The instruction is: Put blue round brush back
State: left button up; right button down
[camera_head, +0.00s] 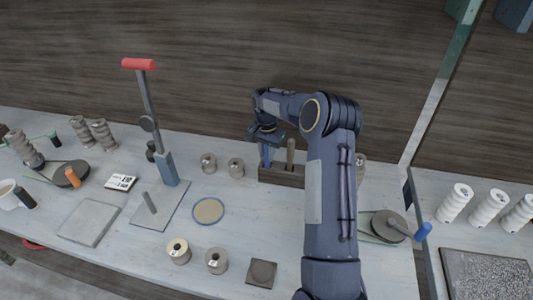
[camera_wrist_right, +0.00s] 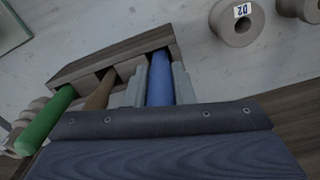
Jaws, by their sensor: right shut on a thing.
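My right gripper (camera_head: 266,147) is shut on the blue round brush (camera_head: 266,155), over the left end of a wooden brush rack (camera_head: 279,180). In the right wrist view the blue handle (camera_wrist_right: 160,82) stands between the two grey fingers (camera_wrist_right: 159,86). Its far end meets the end compartment of the rack (camera_wrist_right: 112,50); how deep it sits is hidden. A brown handle (camera_wrist_right: 100,90) and a green handle (camera_wrist_right: 47,118) stand in the other compartments. The brown one also shows in the head view (camera_head: 290,150). My left gripper is out of view.
A round blue-rimmed dish (camera_head: 208,211) and a red-handled lever press (camera_head: 165,168) are further left. More spools (camera_head: 179,251) stand in front. My right arm covers the bench right of the rack.

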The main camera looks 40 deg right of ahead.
jog(key=c, duration=1.2)
grip_release()
jog(key=shift+f, duration=0.1)
jog(key=shift+c, duration=0.2)
